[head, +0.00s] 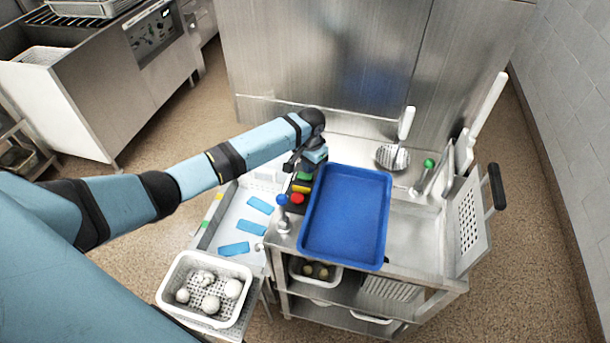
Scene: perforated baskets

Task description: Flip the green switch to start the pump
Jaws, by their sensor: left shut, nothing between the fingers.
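A dark switch panel on the steel cart, left of the blue tray, carries a green piece (303,176), a yellow piece (301,188) and a red piece (297,198) in a row. A lever with a green ball knob (428,163) stands to the right of the tray, and one with a blue ball knob (282,199) stands to its left. I cannot tell which green part is the switch. My left gripper (292,166) is shut and empty, over the far end of the panel close to the green piece. Contact is unclear. My right gripper is out of view.
The blue tray (346,213) lies right beside the panel. A skimmer (393,156) and a perforated plate (470,225) are at the cart's back and right. A white perforated basket (178,272) with several pale round items stands lower left.

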